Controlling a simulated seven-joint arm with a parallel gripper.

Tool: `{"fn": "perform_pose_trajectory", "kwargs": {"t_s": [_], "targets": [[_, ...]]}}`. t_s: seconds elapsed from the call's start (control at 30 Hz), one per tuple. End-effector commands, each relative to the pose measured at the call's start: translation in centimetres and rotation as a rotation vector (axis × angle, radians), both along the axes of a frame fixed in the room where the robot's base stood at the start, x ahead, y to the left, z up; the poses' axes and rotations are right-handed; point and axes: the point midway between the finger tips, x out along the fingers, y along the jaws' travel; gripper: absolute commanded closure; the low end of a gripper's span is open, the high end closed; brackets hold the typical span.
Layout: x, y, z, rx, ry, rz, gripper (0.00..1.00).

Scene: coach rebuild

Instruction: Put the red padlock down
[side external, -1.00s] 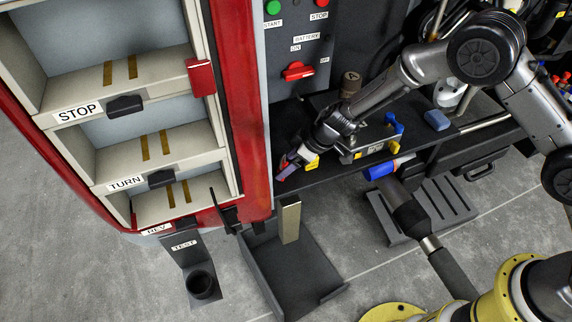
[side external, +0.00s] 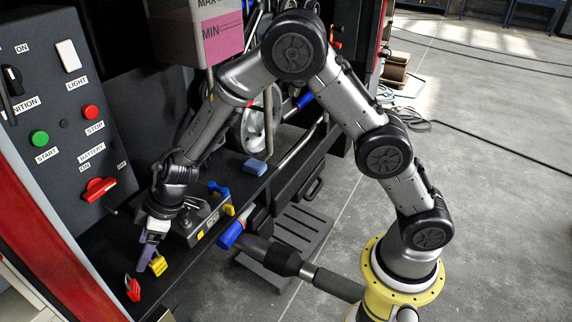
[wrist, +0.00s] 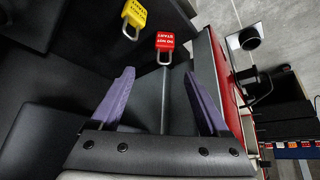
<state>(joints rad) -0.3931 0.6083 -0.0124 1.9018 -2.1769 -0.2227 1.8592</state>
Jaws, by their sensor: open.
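The red padlock (side external: 133,290) is on the black shelf near its front-left end in the side external view. In the wrist view the red padlock (wrist: 165,41) shows white lettering, with its shackle towards my gripper. My gripper (wrist: 159,74) is open with its purple fingers spread, and nothing is between them. The padlock is just beyond the fingertips, apart from them. In the side external view my gripper (side external: 145,260) is low over the shelf, close to the red padlock; one finger partly hides the other.
A yellow padlock (side external: 158,264) lies beside the red one; it also shows in the wrist view (wrist: 134,14). The control panel (side external: 65,120) with a red battery switch (side external: 98,190) stands behind. A blue block (side external: 255,167) is farther along the shelf (side external: 190,258).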

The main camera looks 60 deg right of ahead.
Motion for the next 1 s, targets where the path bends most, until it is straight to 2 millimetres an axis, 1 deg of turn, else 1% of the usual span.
{"fn": "perform_pose_trajectory", "kwargs": {"t_s": [0.03,0.07,0.17,0.2,0.27,0.3,0.37,0.4,0.47,0.5,0.57,0.6,0.67,0.7,0.73,0.77,0.8,0.9,1.0], "targets": [[0.6,-0.7,1.6,0.009,-0.039,-0.025,0.21],[1.0,-1.2,2.8,0.014,-0.069,-0.045,0.21],[2.3,-4.3,7.9,0.021,-0.195,-0.147,0.21],[2.5,-6.1,10.3,0.016,-0.250,-0.200,0.21],[2.4,-9.2,13.5,0.000,-0.321,-0.287,0.21],[1.9,-11.3,15.5,-0.017,-0.359,-0.345,0.21],[0.7,-14.5,18.0,-0.046,-0.400,-0.433,0.21],[-0.5,-16.7,19.4,-0.068,-0.418,-0.491,0.21],[-2.6,-19.7,21.1,-0.100,-0.427,-0.575,0.21],[-4.3,-21.6,22.0,-0.121,-0.422,-0.627,0.21],[-7.3,-24.0,22.8,-0.148,-0.400,-0.699,0.21],[-9.4,-25.4,23.1,-0.160,-0.378,-0.741,0.21],[-12.8,-27.0,23.2,-0.173,-0.330,-0.796,0.21],[-15.1,-27.7,23.0,-0.176,-0.291,-0.823,0.21],[-16.9,-28.1,22.8,-0.175,-0.260,-0.840,0.21],[-18.6,-28.3,22.5,-0.170,-0.228,-0.852,0.21],[-20.9,-28.3,22.0,-0.160,-0.183,-0.861,0.21],[-25.6,-27.5,20.7,-0.119,-0.082,-0.854,0.21],[-28.9,-26.2,19.6,-0.070,-0.009,-0.822,0.21]]}}
